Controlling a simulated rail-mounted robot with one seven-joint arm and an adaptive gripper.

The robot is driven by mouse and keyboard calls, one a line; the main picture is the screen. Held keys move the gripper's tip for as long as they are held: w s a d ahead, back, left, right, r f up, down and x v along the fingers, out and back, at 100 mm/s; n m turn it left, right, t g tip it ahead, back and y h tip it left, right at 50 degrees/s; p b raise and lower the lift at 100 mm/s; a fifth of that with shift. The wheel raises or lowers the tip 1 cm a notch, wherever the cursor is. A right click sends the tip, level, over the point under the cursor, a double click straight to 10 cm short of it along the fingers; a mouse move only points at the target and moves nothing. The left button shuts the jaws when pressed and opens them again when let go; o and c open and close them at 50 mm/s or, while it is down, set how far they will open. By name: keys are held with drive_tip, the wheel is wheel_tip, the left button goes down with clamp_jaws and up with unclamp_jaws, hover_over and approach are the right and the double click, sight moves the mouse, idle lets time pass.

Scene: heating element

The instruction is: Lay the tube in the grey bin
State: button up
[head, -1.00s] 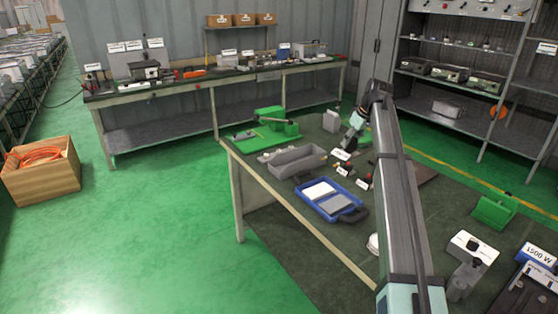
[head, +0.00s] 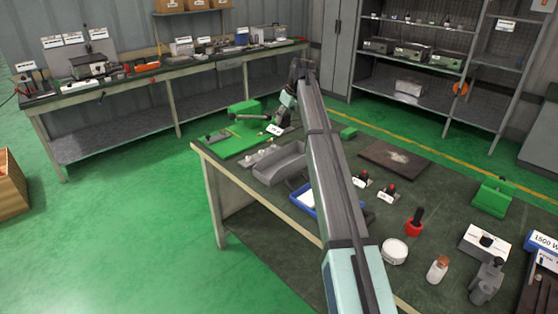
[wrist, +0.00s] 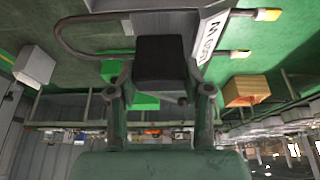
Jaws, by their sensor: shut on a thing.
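The tube is a grey U-bent rod with yellow-tipped ends and a white label. In the wrist view, the tube (wrist: 75,45) runs across the top behind a black block (wrist: 160,62) between the fingers. My gripper (wrist: 160,90) is shut on it. In the head view, my gripper (head: 284,121) is small and far off, with the tube's label (head: 275,130) beside it. The open grey bin (head: 267,171) stands on the table, just nearer than the held tube. The tube appears above the table beyond the bin; its exact height cannot be told.
A green fixture (head: 245,112) stands at the table's far left corner, close to my gripper. A blue tray (head: 304,205) is partly hidden by my arm. Red-topped parts (head: 390,188), a dark plate (head: 395,158) and a green block (head: 492,196) stand to the right.

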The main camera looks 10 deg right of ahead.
wheel_tip(320, 180, down, 18)
drive_tip(key=p, duration=0.4)
drive_tip(key=shift+s+d+f, duration=0.1)
drive_tip(key=shift+f, duration=0.15)
drive_tip(key=shift+f, duration=0.1)
drive_tip(key=o, duration=1.3)
drive_tip(key=shift+o, duration=0.2)
drive_tip(key=b+v, duration=0.2)
drive_tip(key=v, duration=1)
drive_tip(key=shift+b, duration=0.3)
